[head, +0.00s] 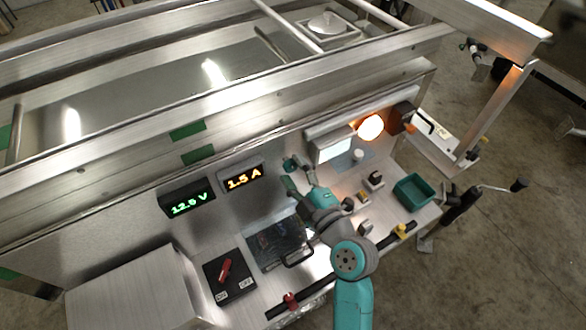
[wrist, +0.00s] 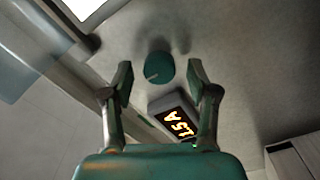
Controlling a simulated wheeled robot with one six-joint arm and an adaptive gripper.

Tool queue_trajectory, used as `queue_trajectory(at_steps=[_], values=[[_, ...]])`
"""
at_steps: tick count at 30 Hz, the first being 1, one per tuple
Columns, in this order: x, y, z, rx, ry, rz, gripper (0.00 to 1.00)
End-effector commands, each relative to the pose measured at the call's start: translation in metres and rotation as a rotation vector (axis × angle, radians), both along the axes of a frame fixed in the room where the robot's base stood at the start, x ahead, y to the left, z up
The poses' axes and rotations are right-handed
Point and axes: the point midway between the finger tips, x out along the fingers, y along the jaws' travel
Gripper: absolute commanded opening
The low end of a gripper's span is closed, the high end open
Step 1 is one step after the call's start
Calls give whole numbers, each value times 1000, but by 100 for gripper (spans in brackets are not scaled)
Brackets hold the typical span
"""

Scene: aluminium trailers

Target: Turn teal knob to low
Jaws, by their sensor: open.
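The teal knob (head: 290,164) is on the upright metal panel, right of the amber display. In the wrist view the knob (wrist: 159,67) is round, with a pale pointer line toward its lower left. No low marking is readable around it. My gripper (head: 297,174) is in front of the panel, close to the knob. In the wrist view its two fingers are spread, one on each side of the knob, with a visible gap to it on both sides. I cannot tell how far the fingertips are from the panel.
A green voltage display (head: 187,203) and the amber 1.5 A display (head: 243,178) are left of the knob. A lit lamp (head: 370,127) is to the right. On the counter are a red switch (head: 225,270), a handled dark panel (head: 277,246) and a teal bin (head: 413,192).

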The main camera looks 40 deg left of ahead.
Motion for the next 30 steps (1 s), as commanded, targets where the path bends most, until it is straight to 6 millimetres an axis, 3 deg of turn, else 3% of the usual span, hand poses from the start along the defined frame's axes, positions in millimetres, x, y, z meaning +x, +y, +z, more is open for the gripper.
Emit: queue_trajectory(at_steps=[15,21,30], values=[[-35,-86,-1,0,2,-4,59],[-41,-101,-1,-1,1,-2,59],[-43,-103,-1,-1,1,0,59]])
